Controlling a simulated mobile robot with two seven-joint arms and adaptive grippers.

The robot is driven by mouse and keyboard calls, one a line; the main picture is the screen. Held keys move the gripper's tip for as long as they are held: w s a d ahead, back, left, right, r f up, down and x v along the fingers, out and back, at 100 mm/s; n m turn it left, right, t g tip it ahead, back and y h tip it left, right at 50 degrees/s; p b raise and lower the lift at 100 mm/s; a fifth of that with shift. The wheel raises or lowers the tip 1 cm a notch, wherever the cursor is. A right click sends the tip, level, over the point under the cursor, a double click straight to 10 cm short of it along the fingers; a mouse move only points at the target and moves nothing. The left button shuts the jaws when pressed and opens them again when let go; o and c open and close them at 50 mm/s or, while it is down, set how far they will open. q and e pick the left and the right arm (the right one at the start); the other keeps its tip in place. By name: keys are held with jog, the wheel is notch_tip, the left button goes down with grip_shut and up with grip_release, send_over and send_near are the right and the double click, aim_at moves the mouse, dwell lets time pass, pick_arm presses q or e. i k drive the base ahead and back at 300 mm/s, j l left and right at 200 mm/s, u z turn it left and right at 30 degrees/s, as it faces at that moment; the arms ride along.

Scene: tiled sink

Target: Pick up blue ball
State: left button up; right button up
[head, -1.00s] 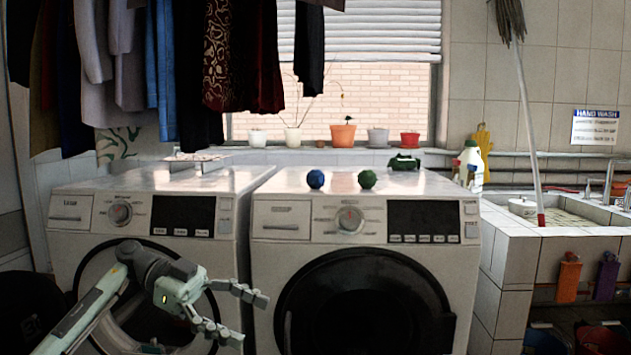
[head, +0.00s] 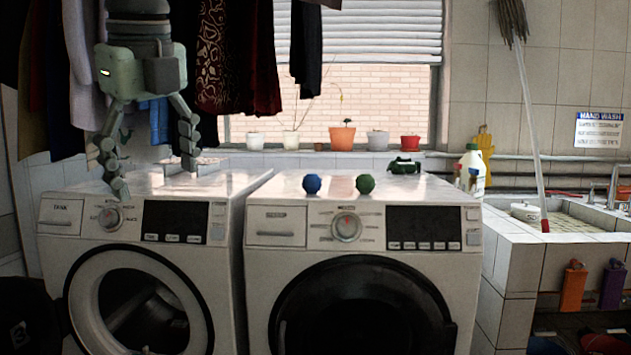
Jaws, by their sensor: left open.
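The blue ball (head: 312,184) rests on top of the right-hand washing machine (head: 262,213), near its front edge. A green ball (head: 365,184) sits a short gap to its right. My left gripper (head: 154,180) is open and empty, fingers pointing down, above the left-hand washing machine (head: 60,212). It is well to the left of the blue ball and apart from it. My right gripper is not in view.
A dark green object (head: 404,166) stands farther back on the right-hand machine. Hanging clothes (head: 238,60) are behind my left gripper. Flower pots (head: 342,137) line the windowsill. A tiled sink (head: 575,225) and a white bottle (head: 471,168) are at the right.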

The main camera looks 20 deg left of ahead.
aim_at(312, 183)
jog(key=i, duration=1.85)
